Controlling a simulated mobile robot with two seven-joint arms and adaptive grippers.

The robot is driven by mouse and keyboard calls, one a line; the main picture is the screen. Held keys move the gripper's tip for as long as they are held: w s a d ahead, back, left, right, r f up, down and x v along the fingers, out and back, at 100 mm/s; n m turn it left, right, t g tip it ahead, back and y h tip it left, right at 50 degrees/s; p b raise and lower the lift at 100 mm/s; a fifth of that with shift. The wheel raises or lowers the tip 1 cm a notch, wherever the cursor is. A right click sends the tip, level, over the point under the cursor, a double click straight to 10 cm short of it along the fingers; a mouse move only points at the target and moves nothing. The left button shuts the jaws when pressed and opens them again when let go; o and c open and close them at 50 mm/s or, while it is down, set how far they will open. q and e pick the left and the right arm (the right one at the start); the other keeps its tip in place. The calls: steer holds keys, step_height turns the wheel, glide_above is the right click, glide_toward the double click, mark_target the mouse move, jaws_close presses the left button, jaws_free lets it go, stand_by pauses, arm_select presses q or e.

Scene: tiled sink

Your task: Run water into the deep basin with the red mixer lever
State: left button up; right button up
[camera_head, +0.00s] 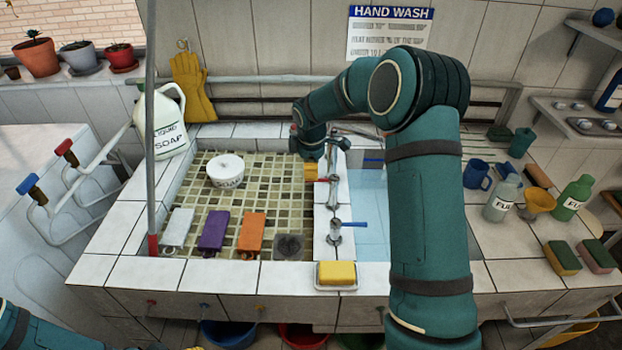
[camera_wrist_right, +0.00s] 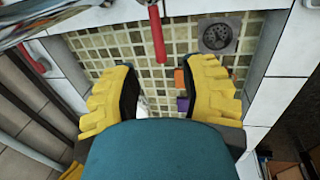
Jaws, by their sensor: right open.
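The red mixer lever (camera_head: 323,180) shows small on the tiled divider, right beside my right gripper (camera_head: 311,171). In the right wrist view a red bar (camera_wrist_right: 157,35), likely this lever, points down between and beyond the yellow fingers of my right gripper (camera_wrist_right: 163,78). The gripper is open, and I see no finger touching the bar. A metal mixer (camera_head: 334,190) stands on the divider, with a blue lever (camera_head: 352,225) nearer the front. The deep basin (camera_head: 368,200) is pale blue inside; my right arm hides much of it. My left gripper is out of view.
The shallow tiled basin (camera_head: 282,195) holds a white tub (camera_head: 226,170) and white, purple (camera_head: 214,230) and orange (camera_head: 251,232) items. A soap jug (camera_head: 165,125) stands at its back left. A yellow sponge (camera_head: 337,272) lies in front. Bottles and sponges crowd the right counter.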

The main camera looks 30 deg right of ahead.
mark_target(321, 180)
steer(key=shift+w+d+f, duration=0.1)
steer(key=shift+w+f, duration=0.05)
steer(key=shift+f, duration=0.75)
steer(key=shift+w+d+f, duration=0.1)
steer(key=shift+w+f, duration=0.1)
steer(key=shift+f, duration=0.7)
steer(key=shift+w+d+f, duration=0.1)
steer(key=shift+w+f, duration=0.05)
steer(key=shift+f, duration=0.75)
jaws_close()
steer(key=shift+s, duration=0.1)
